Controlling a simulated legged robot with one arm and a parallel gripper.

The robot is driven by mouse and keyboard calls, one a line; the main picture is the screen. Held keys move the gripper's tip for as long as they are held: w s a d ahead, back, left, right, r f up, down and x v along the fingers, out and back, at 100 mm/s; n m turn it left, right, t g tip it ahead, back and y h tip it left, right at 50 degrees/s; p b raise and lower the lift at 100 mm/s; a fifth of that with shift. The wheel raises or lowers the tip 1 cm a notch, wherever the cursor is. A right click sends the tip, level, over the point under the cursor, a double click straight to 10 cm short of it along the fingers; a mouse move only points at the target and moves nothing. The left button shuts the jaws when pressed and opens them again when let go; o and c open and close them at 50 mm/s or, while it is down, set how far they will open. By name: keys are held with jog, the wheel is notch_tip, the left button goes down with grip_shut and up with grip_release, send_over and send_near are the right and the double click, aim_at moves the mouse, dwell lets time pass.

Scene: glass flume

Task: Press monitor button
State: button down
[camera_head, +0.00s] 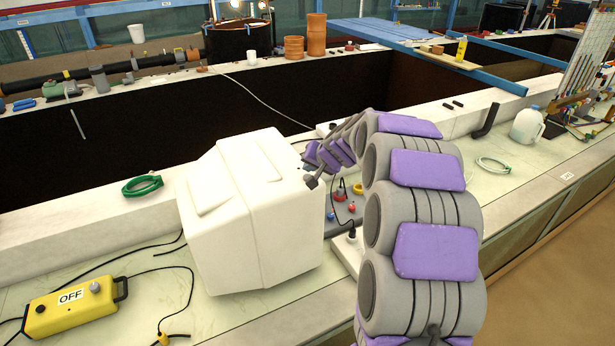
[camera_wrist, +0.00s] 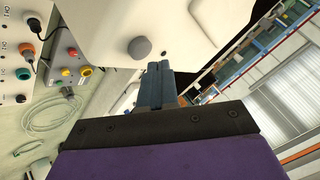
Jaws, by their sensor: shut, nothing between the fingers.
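The white monitor (camera_head: 250,215) stands on the bench left of my arm, with its back and side toward the head camera. Its front is hidden there. In the wrist view a white face of the monitor (camera_wrist: 205,35) fills the top, with a round grey button (camera_wrist: 140,48) on it. My gripper (camera_wrist: 158,68) is shut and empty, its fingertips just below and right of the button in that picture. I cannot tell whether they touch the monitor. In the head view my gripper (camera_head: 312,182) is at the monitor's right edge.
A grey control box (camera_head: 345,212) with coloured knobs sits right of the monitor, beneath my arm. A yellow box marked OFF (camera_head: 72,306) lies front left with black cables. A green cable coil (camera_head: 142,186) lies on the ledge behind. A plastic jug (camera_head: 527,124) stands far right.

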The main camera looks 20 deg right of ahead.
jog(key=shift+f+b, duration=0.3)
jog(key=shift+f, duration=0.05)
jog(key=shift+f+b, duration=0.35)
jog(key=shift+f, duration=0.15)
dwell(0.8)
jog(key=shift+r, duration=0.1)
jog(key=shift+r+p, duration=0.65)
jog(key=shift+r, duration=0.2)
jog(key=shift+r+p, duration=1.7)
jog(key=shift+r, duration=0.85)
